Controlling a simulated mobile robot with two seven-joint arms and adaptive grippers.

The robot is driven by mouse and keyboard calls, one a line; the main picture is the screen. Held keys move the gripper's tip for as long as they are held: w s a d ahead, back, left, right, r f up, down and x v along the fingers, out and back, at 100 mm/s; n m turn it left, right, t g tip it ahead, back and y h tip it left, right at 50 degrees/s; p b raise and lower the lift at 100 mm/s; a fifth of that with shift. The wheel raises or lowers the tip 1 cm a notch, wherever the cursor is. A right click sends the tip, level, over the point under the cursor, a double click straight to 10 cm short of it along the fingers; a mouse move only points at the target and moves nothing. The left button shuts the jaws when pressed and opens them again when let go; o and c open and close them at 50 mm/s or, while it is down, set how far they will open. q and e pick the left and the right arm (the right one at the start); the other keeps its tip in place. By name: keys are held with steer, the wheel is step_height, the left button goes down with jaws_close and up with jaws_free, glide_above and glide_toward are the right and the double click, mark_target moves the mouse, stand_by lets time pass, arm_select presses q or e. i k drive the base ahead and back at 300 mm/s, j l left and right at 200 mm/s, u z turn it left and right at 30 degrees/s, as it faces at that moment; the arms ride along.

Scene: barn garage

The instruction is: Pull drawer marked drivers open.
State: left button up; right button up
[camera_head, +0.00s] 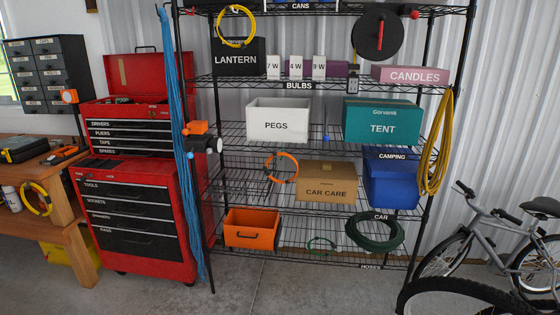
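A red tool chest (126,118) with its lid raised stands on a red roller cabinet (137,215) left of the wire rack. The drawer marked drivers (130,125) is the top one in the chest's stack of black-fronted drawers, above those marked pliers, tape and spares. It looks shut, its front about level with the others. Its right end is close to a blue rope (178,140) that hangs down beside the chest. Neither of my grippers shows in the head view.
An orange and black item (196,129) sits by the rope, right of the chest. A wooden workbench (40,175) with tools stands left of the cabinet. A wire rack (300,205) with bins fills the middle. Bare concrete floor (170,295) lies in front; a bicycle (500,245) stands right.

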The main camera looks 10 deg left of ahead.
mark_target(155, 124)
steer(key=i+j+u, duration=0.1)
steer(key=i+u, duration=0.6)
steer(key=i, duration=0.15)
steer(key=i+l+u, duration=0.15)
steer(key=i+u, duration=0.15)
steer(key=i, duration=0.15)
steer(key=i+j, duration=0.35)
steer(key=i, duration=0.25)
steer(key=i+j+z, duration=0.15)
steer(key=i+j, duration=0.2)
steer(key=i, duration=0.25)
